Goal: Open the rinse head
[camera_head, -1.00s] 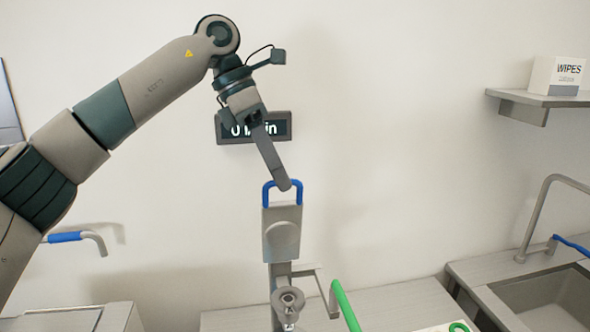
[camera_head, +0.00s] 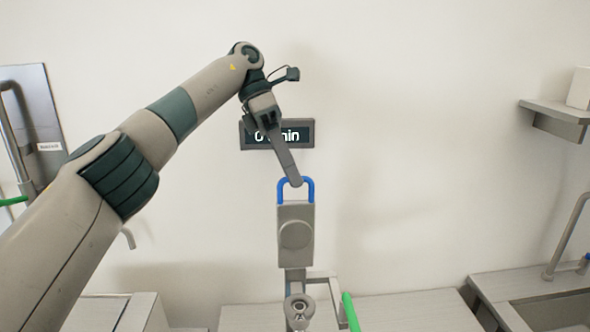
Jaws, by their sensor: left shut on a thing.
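A grey upright fixture (camera_head: 295,236) with a flat plate and a round disc on it stands in the middle. It carries a blue loop handle (camera_head: 310,190) on top, and a round metal ring part (camera_head: 299,309) shows low in front. I cannot tell which part is the rinse head. My left gripper (camera_head: 295,181) reaches down from the upper left and is shut on the blue loop handle; its fingers overlap the top of the loop. My right gripper is out of view.
A dark display (camera_head: 298,133) on the wall is partly hidden by my left gripper. A green bar (camera_head: 350,312) rises beside the fixture. A shelf (camera_head: 555,120) and a sink counter (camera_head: 520,285) are at the right. A grey panel (camera_head: 48,110) hangs at the far left.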

